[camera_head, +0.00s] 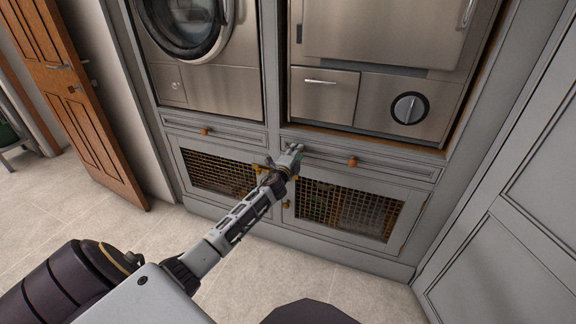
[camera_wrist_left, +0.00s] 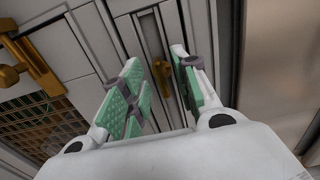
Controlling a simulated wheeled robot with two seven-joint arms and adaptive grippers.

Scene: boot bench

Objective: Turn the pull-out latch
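A small brass latch or knob (camera_head: 352,161) sits on the right narrow drawer front (camera_head: 400,167), under the right appliance. A similar knob (camera_head: 205,131) is on the left drawer front. My left gripper (camera_head: 294,150) is at the cabinet, near the left end of the right drawer front. In the left wrist view my left gripper (camera_wrist_left: 158,90) is open, its green-padded fingers apart. An upright brass piece (camera_wrist_left: 163,80) shows between the fingers on a narrow panel, apparently beyond them and untouched. I cannot tell which brass piece is the pull-out latch. My right gripper is out of view.
Mesh-fronted doors (camera_head: 348,207) with brass fittings lie below the drawers; brass fittings (camera_wrist_left: 28,62) also show in the left wrist view. A washing machine (camera_head: 205,75) stands above left. A grey panelled cabinet (camera_head: 520,240) stands at right. The tiled floor (camera_head: 170,235) in front is clear.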

